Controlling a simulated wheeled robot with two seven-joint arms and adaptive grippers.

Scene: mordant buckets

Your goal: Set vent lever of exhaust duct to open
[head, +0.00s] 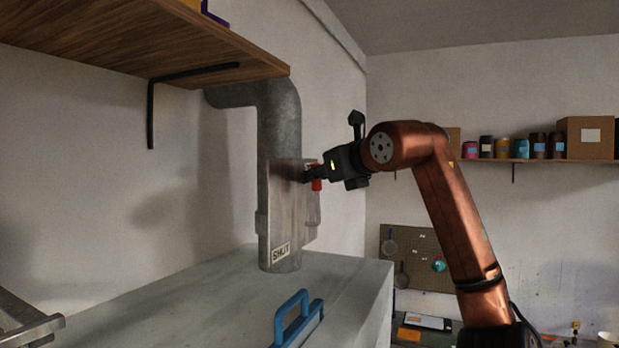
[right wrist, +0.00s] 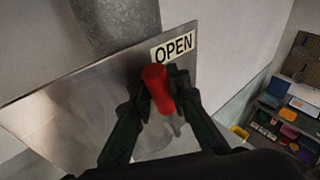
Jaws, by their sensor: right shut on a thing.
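The exhaust duct (head: 279,115) is a grey pipe that rises from a grey cabinet top and bends left under the shelf. A metal plate (head: 285,210) on it bears a SHUT label (head: 281,252) at its lower end. In the right wrist view an OPEN label (right wrist: 173,47) sits at the plate's other end. The vent lever has a red handle (head: 316,184), which also shows in the right wrist view (right wrist: 158,88) beside the OPEN label. My right gripper (head: 311,177) is shut on the red handle, with a finger on each side. My left gripper is not in view.
A wooden shelf (head: 130,45) with a black bracket hangs at the upper left. A blue handle (head: 298,318) stands on the cabinet top (head: 215,300) in front of the duct. A far shelf (head: 500,161) holds jars and a cardboard box.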

